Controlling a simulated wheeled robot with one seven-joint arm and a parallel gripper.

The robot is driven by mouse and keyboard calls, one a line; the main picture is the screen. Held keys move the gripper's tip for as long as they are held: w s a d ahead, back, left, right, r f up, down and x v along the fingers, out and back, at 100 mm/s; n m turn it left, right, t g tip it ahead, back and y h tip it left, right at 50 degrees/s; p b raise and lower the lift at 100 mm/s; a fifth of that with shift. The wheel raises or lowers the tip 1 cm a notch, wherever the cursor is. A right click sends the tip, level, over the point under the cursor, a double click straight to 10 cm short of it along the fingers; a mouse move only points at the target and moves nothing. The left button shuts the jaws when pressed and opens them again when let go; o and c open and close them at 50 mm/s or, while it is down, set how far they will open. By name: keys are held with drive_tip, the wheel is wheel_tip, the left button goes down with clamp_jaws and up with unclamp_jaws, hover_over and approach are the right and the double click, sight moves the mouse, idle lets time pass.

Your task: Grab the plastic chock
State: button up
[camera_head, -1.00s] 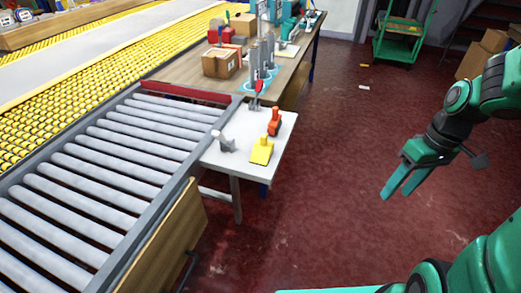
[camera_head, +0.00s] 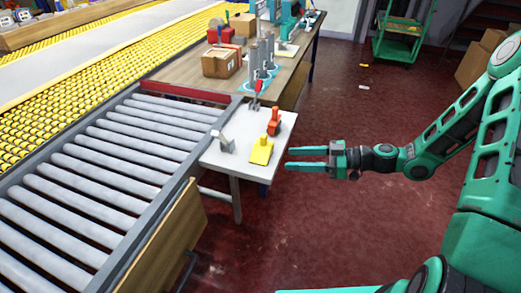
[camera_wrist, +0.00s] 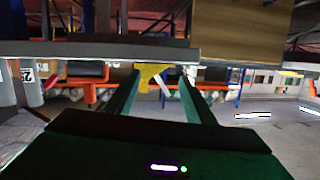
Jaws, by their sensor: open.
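The yellow wedge-shaped piece, which looks like the plastic chock (camera_head: 261,151), lies near the front right edge of a small white table (camera_head: 222,157). My gripper (camera_head: 289,158) is open and empty, just right of the table, with its fingers pointing left toward the chock. A gap shows between the fingertips and the chock. In the wrist view, a yellow patch (camera_wrist: 150,76), probably the chock, shows between the open fingers (camera_wrist: 158,80), beyond their tips; its outline is partly hidden.
An orange tool-like item (camera_head: 274,122) stands behind the chock, and a grey piece (camera_head: 222,142) is to its left. A roller conveyor (camera_head: 110,170) borders the table on the left.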

sight(267, 142)
drive_tip(key=w+a+t, duration=0.1)
drive_tip(key=a, duration=0.1)
drive_tip(key=w+a+r+y, duration=0.1)
drive_tip(key=w, duration=0.1)
drive_tip(key=w+a+r+t, duration=0.1)
drive_tip(key=w+a, duration=0.1)
drive_tip(key=shift+a+t+y, duration=0.3)
drive_tip(key=shift+y, duration=0.1)
drive_tip(key=shift+f+x, duration=0.2)
drive_tip(key=shift+x, duration=1.1)
drive_tip(key=shift+f+x, duration=0.15)
drive_tip(key=shift+x, duration=1.15)
drive_tip(key=c, duration=1.2)
